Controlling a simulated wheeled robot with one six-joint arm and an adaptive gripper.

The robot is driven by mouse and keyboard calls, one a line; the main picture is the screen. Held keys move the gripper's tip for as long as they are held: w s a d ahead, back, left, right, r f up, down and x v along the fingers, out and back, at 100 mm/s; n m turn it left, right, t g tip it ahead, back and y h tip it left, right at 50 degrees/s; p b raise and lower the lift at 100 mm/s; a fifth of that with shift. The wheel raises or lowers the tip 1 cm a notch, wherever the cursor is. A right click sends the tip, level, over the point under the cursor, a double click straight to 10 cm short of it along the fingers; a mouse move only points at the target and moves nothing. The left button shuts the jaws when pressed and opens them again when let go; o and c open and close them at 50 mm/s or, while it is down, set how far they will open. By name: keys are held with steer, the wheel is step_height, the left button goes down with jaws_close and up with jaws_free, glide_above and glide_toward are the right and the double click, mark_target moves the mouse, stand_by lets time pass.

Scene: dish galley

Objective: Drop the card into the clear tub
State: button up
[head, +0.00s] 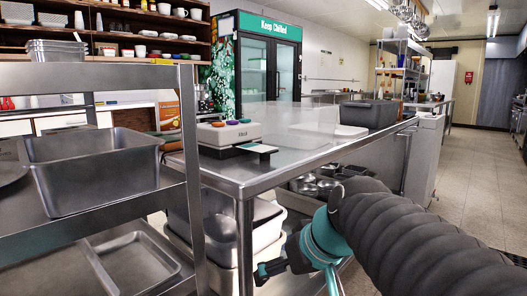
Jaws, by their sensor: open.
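A small flat piece with a pale top and dark edge (257,148) juts from the right side of a white device with coloured buttons (228,134) on the steel counter; it may be the card, but I cannot tell for sure. A clear tub (285,117) stands behind it on the counter, its see-through walls faint against the background. I cannot make out anything inside it. My gripper (265,270) is low in front of the counter, below the top's level and apart from the device and tub. It is open, with no object visible in it; its fingers are partly hidden.
The steel counter (225,176) has a grey bin (369,114) and white items toward its far end. Bowls and tubs sit on its lower shelf. A steel rack with a deep pan (93,180) stands close at left. The tiled floor at right is clear.

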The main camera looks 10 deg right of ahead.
steer(key=w+d+r+n+t+y+b, duration=0.1)
steer(key=w+d+r+n+t+y, duration=0.15)
steer(key=w+r, duration=0.9)
steer(key=n+t+y+b, duration=0.1)
steer(key=n+t+y, duration=0.2)
glide_toward(256, 147)
steer(key=p+x, duration=0.1)
steer(key=x, duration=0.7)
steer(key=shift+w+a+f, duration=0.15)
steer(key=shift+w+a, duration=0.05)
steer(key=c, duration=0.8)
steer(key=shift+c, duration=0.3)
step_height(256, 147, up, 28)
steer(key=p, duration=0.9)
steer(key=shift+p, duration=0.3)
